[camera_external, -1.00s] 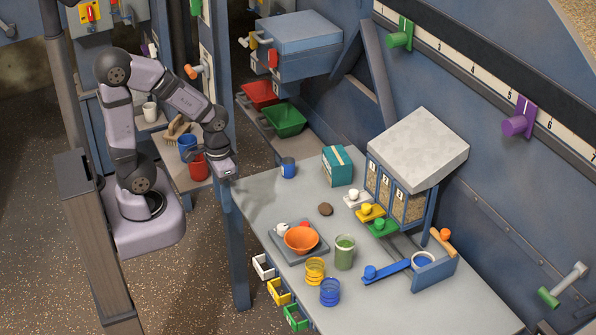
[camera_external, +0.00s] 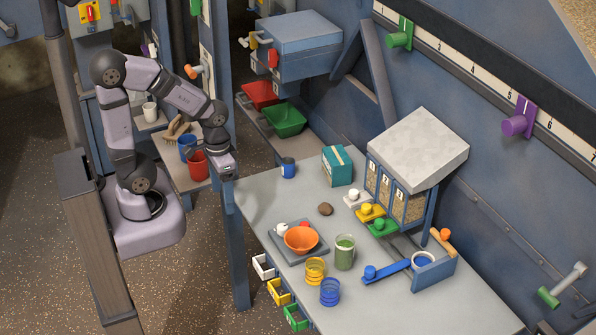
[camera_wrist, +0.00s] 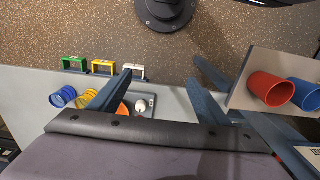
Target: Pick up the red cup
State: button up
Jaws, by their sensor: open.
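The red cup (camera_external: 198,167) stands on a small wooden shelf left of the main table in the external view. The blue cup (camera_external: 187,146) is right beside it. In the wrist view the red cup (camera_wrist: 270,89) is at the right, with the blue cup (camera_wrist: 303,95) next to it. My gripper (camera_external: 227,172) is above the left corner of the main table, right of the red cup and apart from it. In the wrist view my gripper (camera_wrist: 160,84) is open and empty, with the red cup outside its fingers.
A brush (camera_external: 175,129) and a white cup (camera_external: 150,110) are near the blue cup. The main table (camera_external: 262,195) holds an orange bowl (camera_external: 301,240), jars and a teal box (camera_external: 338,167). Red and green bins (camera_external: 286,121) are behind. A table leg (camera_external: 238,260) stands below my gripper.

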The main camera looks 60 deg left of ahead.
notch_tip(320, 180, up, 3)
jog(key=n+t+b, duration=0.8)
jog(key=n+t, duration=1)
jog(key=n, duration=1.8)
send_over(198, 167)
jog(key=s+a, duration=0.2)
jog(key=a, duration=0.1)
jog(key=f, duration=1.1)
jog(key=shift+s+a+f, duration=0.1)
jog(key=shift+s+f, duration=0.05)
jog(key=shift+s, duration=0.15)
jog(key=shift+f, duration=0.35)
jog(key=shift+w+p, duration=1.7)
jog(key=shift+w, duration=2)
